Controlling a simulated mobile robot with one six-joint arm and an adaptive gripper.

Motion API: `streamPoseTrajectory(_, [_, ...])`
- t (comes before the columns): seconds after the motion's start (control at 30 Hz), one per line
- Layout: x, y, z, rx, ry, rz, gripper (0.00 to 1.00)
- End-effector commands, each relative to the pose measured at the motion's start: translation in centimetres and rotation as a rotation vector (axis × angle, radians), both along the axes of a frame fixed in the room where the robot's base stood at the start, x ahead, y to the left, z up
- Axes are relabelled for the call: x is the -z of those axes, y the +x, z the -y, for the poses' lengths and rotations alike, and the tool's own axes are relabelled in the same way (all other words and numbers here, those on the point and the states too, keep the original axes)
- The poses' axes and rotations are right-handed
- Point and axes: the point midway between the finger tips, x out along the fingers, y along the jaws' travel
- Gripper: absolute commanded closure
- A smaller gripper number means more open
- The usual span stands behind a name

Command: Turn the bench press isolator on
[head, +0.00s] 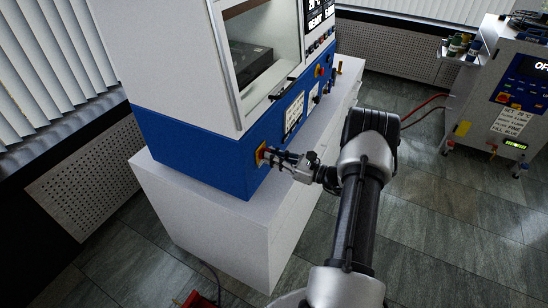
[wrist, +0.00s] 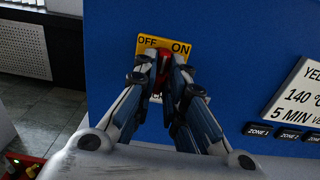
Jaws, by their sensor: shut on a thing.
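The bench press isolator has a yellow plate (wrist: 149,42) on the blue lower panel of the bench press, marked OFF at left and ON at right. Its red handle (wrist: 164,59) sits between my fingertips. My gripper (wrist: 163,76) is shut on the handle, with a finger on each side. The handle looks roughly upright, between the two words; its exact angle is partly hidden by the fingers. In the head view, my gripper (head: 272,154) reaches the yellow plate (head: 261,152) near the panel's left corner.
The bench press (head: 190,140) stands on a white cabinet (head: 205,215). A label with "140 °C" (wrist: 298,95) and zone tags lie right of the isolator. A second machine (head: 505,95) showing OFF stands at far right. Red object (head: 198,299) on the floor below. Tiled floor is open at right.

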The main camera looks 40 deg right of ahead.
Motion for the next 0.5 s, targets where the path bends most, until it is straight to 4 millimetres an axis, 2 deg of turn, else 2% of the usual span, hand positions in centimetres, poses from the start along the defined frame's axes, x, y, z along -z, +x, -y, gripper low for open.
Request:
streamPoseTrajectory(0.1, [0.05,-0.02,-0.02,0.000,0.003,-0.001,1.00])
streamPoseTrajectory(0.13, [0.05,-0.02,-0.02,0.000,0.003,-0.001,0.88])
streamPoseTrajectory(0.4, [0.03,-0.02,-0.02,0.000,0.002,-0.001,0.70])
streamPoseTrajectory(0.5, [0.02,-0.01,-0.02,0.000,0.001,0.000,0.68])
